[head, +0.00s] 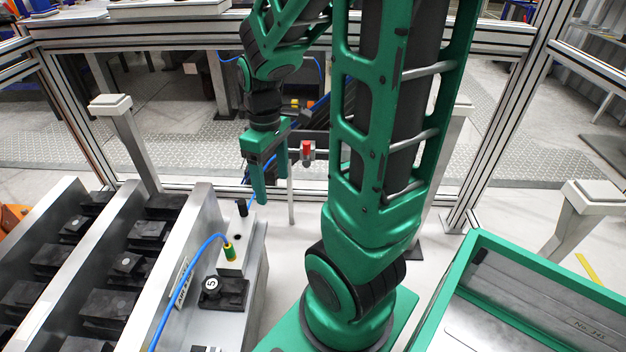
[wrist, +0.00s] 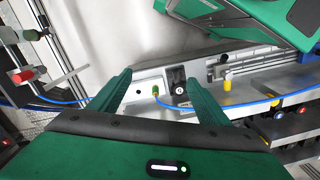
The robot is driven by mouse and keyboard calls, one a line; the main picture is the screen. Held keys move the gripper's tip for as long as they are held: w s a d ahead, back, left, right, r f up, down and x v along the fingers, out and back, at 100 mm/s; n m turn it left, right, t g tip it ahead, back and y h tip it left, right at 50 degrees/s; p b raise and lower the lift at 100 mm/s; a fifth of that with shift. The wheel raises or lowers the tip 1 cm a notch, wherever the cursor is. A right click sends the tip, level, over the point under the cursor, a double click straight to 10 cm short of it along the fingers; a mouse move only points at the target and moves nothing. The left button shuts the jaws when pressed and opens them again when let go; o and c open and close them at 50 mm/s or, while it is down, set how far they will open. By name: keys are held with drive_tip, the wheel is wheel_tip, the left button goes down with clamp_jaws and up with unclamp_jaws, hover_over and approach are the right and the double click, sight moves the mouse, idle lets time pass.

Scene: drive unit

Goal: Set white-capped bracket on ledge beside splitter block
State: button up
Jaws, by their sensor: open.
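A black bracket with a round white cap (head: 211,284) sits on the metal ledge (head: 246,314), just in front of the pale splitter block (head: 233,266) with its green fitting and blue hose. I cannot tell whether bracket and block touch. In the wrist view the white-capped bracket (wrist: 180,88) shows right of the green-fitted splitter block (wrist: 146,86), both seen between my fingers. My gripper (head: 273,188) is open and empty, pointing down, above and behind the ledge's far end and apart from the bracket.
A sloped rack (head: 128,265) with rows of black parts stands left of the ledge. The blue hose (head: 187,275) runs along the ledge. A red-capped fitting (head: 307,151) stands close right of my gripper. A green-rimmed bin (head: 548,272) is at the right.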

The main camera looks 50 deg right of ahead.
drive_tip(key=s+r+m, duration=0.6)
drive_tip(key=s+m, duration=0.3)
drive_tip(key=s, duration=0.3)
drive_tip(key=shift+s+d+t, duration=0.3)
drive_tip(key=shift+s+d, duration=0.05)
drive_tip(key=shift+s, duration=0.05)
drive_tip(key=shift+w+f, duration=0.2)
drive_tip(key=shift+w, duration=0.4)
